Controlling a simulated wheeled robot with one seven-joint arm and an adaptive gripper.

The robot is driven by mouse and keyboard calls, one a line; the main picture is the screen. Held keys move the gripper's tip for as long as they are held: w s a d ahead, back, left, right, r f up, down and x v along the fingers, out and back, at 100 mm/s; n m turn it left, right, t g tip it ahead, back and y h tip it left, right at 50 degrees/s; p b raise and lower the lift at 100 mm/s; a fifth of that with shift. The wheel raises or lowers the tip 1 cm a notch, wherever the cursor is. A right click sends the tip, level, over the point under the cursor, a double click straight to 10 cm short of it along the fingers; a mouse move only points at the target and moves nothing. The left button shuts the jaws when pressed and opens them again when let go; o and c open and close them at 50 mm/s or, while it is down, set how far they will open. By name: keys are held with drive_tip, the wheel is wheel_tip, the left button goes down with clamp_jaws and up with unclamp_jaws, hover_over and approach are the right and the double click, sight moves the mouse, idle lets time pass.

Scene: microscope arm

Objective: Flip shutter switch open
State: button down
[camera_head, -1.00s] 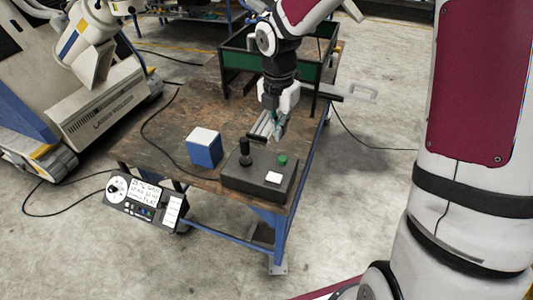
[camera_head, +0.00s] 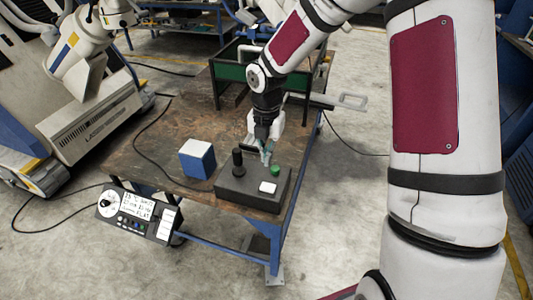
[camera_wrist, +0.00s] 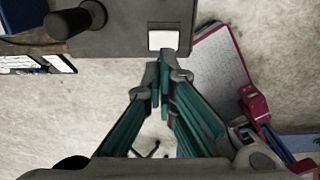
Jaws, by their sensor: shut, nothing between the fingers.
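A dark control box (camera_head: 228,187) sits at the table's front right corner. I cannot tell which of these is the shutter switch. In the wrist view, the teal-padded fingertips (camera_wrist: 160,88) appear just below the white square (camera_wrist: 163,39) on the box (camera_wrist: 115,40). The black knob shows at the upper left (camera_wrist: 73,22). The green button is not visible there.
A blue-and-white block (camera_head: 197,157) stands left of the box. A panel with a dial and keys (camera_head: 138,215) hangs at the table's front left. A green-sided frame (camera_head: 230,72) stands at the back. The wooden tabletop (camera_head: 165,125) is clear at left.

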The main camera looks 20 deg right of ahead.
sight(266, 185)
wheel_tip(266, 185, down, 11)
drive_tip(key=shift+r+p, duration=0.2)
drive_tip(key=shift+p, duration=0.4)
drive_tip(key=shift+w+a+f+g+h+b, duration=0.15)
drive_tip(key=shift+f+g+h+b, duration=0.2)
drive_tip(key=shift+b, duration=0.45)
